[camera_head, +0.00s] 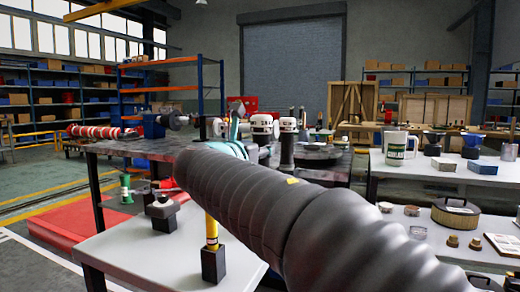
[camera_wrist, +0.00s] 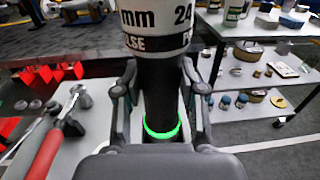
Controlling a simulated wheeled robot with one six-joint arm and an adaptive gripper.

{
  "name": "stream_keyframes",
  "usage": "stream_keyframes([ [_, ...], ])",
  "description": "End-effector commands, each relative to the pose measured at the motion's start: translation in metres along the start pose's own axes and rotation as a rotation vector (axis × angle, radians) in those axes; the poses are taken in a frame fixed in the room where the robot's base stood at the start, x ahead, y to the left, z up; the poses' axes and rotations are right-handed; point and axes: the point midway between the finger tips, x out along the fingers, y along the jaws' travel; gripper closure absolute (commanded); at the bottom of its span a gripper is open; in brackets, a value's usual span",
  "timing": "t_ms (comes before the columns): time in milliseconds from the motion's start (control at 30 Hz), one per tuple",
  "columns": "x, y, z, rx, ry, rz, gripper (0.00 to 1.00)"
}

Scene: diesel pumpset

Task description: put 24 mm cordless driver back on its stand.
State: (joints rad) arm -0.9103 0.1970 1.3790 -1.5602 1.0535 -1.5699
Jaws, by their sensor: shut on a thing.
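The 24 mm driver (camera_wrist: 160,75) fills the middle of the wrist view. It has a white band marked "24 mm", a dark body and a glowing green ring. My gripper (camera_wrist: 158,95) is shut on the dark body, with a finger on each side. In the head view my arm's dark ribbed sleeve hides much of the middle. Two white-banded tool heads, one on the left (camera_head: 262,125) and one on the right (camera_head: 288,125), show beyond it; I cannot tell which is the held driver. I cannot make out its stand for certain.
A pale table (camera_head: 135,246) at the front left carries a black block (camera_head: 213,264) with a yellow upright piece, and another dark block (camera_head: 163,217). A dark workbench (camera_head: 150,148) lies behind. A shelved trolley with a mug (camera_head: 395,147) stands right. A red-handled tool (camera_wrist: 45,153) lies left.

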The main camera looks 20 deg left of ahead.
Motion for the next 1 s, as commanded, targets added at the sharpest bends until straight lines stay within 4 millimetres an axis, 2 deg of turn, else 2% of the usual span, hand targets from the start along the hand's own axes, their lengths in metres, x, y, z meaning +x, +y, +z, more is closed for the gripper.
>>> stream_keyframes([
  [867,0.0,-0.001,-0.013,0.001,-0.003,0.0,1.0],
  [900,0.0,-0.001,-0.012,0.001,-0.003,0.0,0.55],
  [1000,0.0,0.0,-0.012,0.001,-0.002,0.0,0.31],
])
